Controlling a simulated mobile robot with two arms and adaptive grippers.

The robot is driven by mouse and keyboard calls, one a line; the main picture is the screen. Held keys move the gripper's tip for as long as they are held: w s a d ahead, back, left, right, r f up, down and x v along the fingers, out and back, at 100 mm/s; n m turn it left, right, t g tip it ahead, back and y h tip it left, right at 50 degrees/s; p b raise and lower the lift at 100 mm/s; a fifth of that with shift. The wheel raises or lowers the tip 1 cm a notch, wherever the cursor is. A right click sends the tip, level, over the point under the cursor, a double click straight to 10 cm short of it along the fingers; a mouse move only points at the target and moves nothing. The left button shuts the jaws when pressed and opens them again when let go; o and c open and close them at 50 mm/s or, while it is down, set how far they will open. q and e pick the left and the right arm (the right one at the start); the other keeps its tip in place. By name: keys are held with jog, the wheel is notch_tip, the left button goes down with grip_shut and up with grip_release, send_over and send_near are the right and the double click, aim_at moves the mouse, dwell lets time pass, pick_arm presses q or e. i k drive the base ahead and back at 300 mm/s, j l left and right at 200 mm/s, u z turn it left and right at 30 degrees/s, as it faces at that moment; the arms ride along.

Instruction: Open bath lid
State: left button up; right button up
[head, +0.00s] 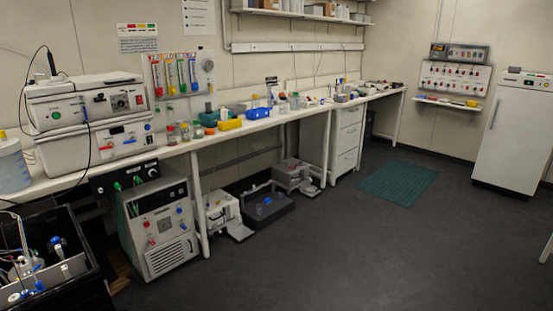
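Neither of my grippers shows in the head view. I cannot tell for certain which thing is the bath or its lid. Two white lab units are stacked on the left end of the bench: the upper unit (92,102) has a dark round dial and knobs on its front, and the lower unit (98,142) has a similar control panel. A dark open-topped box (82,284) stands at the lower left, cut off by the picture edge. It holds tubes, clear vessels and blue fittings.
A long white bench (185,147) runs along the wall, with jars and a yellow box (230,124) on it. A grey-white cabinet unit (161,228) and small devices stand below. A green mat (398,183) lies on the floor. A white fridge (515,132) stands right. The middle floor is clear.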

aim_at(103, 80)
jog(key=i+z, duration=0.25)
jog(key=i, duration=1.25)
jog(key=i+u, duration=0.75)
jog(key=i+l+u, duration=0.1)
jog(key=u, duration=0.3)
jog(key=i, duration=0.15)
